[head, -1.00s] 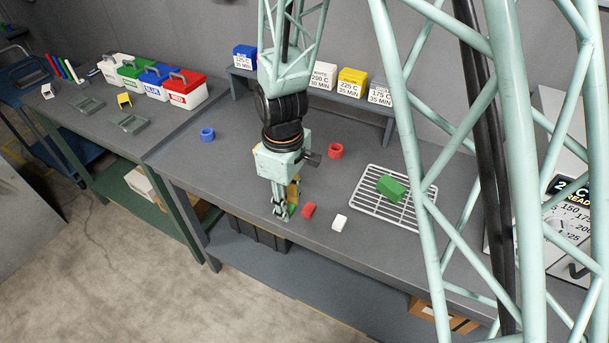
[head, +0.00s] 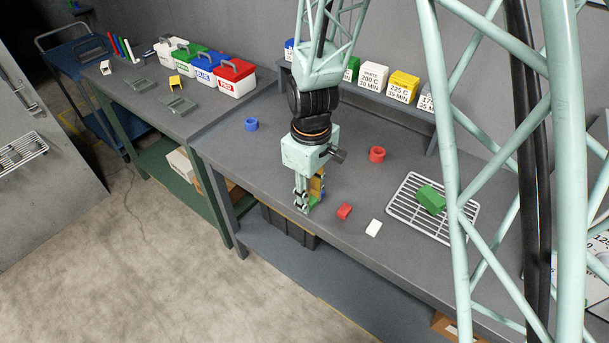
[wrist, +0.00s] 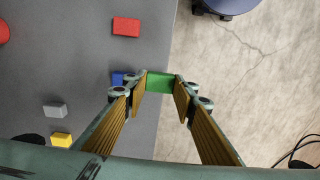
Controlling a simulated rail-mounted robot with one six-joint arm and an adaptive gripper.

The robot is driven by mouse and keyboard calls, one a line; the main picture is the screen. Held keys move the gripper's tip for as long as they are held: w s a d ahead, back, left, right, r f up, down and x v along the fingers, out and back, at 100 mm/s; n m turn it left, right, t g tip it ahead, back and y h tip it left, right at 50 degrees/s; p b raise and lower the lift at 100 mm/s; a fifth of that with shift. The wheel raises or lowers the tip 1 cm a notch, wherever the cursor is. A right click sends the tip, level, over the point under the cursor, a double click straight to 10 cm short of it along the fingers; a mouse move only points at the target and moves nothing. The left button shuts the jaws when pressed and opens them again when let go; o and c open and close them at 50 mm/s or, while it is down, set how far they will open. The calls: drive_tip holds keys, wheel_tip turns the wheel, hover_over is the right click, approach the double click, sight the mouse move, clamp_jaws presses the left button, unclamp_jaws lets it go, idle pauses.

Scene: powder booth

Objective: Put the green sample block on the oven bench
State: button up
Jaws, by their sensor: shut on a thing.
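My gripper (head: 308,203) is over the front edge of the grey bench (head: 268,171). In the wrist view my gripper (wrist: 162,88) is shut on the small green sample block (wrist: 160,84), held between its fingertips. The bench edge passes beneath the block, with floor on the right. In the head view the block is mostly hidden by the fingers. Its height above the bench is hard to judge. No label shows which bench is the oven bench.
A red block (head: 344,212) and a white block (head: 374,228) lie right of my gripper. A blue block (wrist: 117,79) is close beside the fingers. A wire rack (head: 408,207) holds a larger green piece (head: 430,199). Another bench (head: 150,98) with lidded boxes stands left.

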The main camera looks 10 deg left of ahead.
hover_over(292, 183)
drive_tip(key=shift+s+d+f, duration=0.25)
drive_tip(key=shift+s+f, duration=0.1)
drive_tip(key=shift+f, duration=0.3)
drive_tip(key=shift+w+a, duration=0.1)
drive_tip(key=shift+w, duration=0.05)
drive_tip(key=shift+w+a+f, duration=0.15)
drive_tip(key=shift+w, duration=0.05)
drive_tip(key=shift+f, duration=1.65)
drive_tip(key=shift+f, duration=0.2)
drive_tip(key=o, duration=0.9)
drive_tip(key=shift+r, duration=0.25)
